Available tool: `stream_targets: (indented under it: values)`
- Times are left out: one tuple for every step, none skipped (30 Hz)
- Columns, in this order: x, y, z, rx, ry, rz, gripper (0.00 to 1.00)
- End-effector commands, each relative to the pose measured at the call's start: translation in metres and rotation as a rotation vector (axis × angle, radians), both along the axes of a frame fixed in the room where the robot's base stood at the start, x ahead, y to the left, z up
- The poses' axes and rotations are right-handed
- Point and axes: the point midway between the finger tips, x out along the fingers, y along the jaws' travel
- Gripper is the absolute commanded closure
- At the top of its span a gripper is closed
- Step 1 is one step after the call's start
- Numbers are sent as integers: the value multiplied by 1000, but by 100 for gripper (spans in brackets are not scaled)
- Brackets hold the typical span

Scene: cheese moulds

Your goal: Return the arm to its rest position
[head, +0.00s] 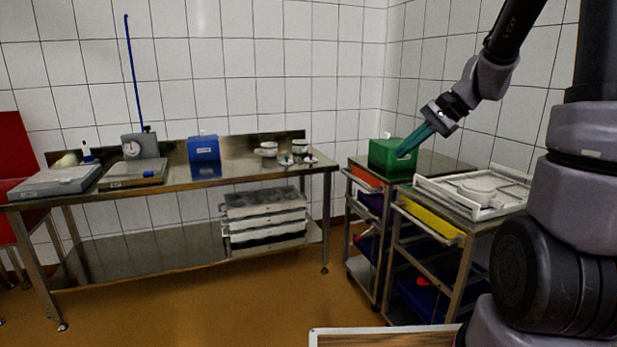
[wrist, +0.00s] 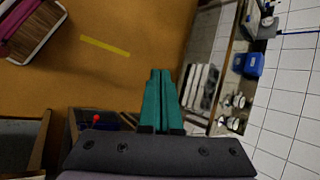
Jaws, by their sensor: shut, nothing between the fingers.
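My gripper (head: 404,152) is at the end of my raised arm on the right of the head view. Its teal fingers point down and left, in front of or above the green box (head: 386,156) on the far cart; I cannot tell whether they touch it. In the wrist view the two fingers of my gripper (wrist: 161,75) lie side by side, shut, with nothing held between them. The floor and the long table show beyond them there.
A steel table (head: 232,178) along the wall bears a blue box (head: 203,148), a scale and small cups. Stacked trays (head: 264,217) sit on its lower shelf. A white tray (head: 452,203) lies on the near cart at the right. Open floor (head: 250,298) lies between.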

Motion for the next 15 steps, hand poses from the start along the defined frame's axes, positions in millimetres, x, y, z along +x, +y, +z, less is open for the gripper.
stream_targets:
  values:
    - [-16,4,15,-54,-39,34,100]
    - [-25,6,22,-86,-59,54,100]
    - [-37,7,30,-130,-85,77,100]
    - [-46,8,36,-164,-107,95,100]
    - [-55,9,42,-195,-127,111,100]
    - [-67,9,49,-240,-158,131,100]
    - [-75,8,54,-272,-181,145,100]
    - [-84,8,59,-305,-204,158,100]
    - [-95,7,66,-348,-238,173,100]
    - [-104,6,70,-380,-263,185,100]
    - [-112,5,75,-412,-289,194,100]
    - [-122,3,80,-454,-323,207,100]
    - [-129,1,84,-482,-348,214,100]
    - [-135,-1,87,-510,-372,220,100]
    - [-144,-3,91,-545,-404,228,100]
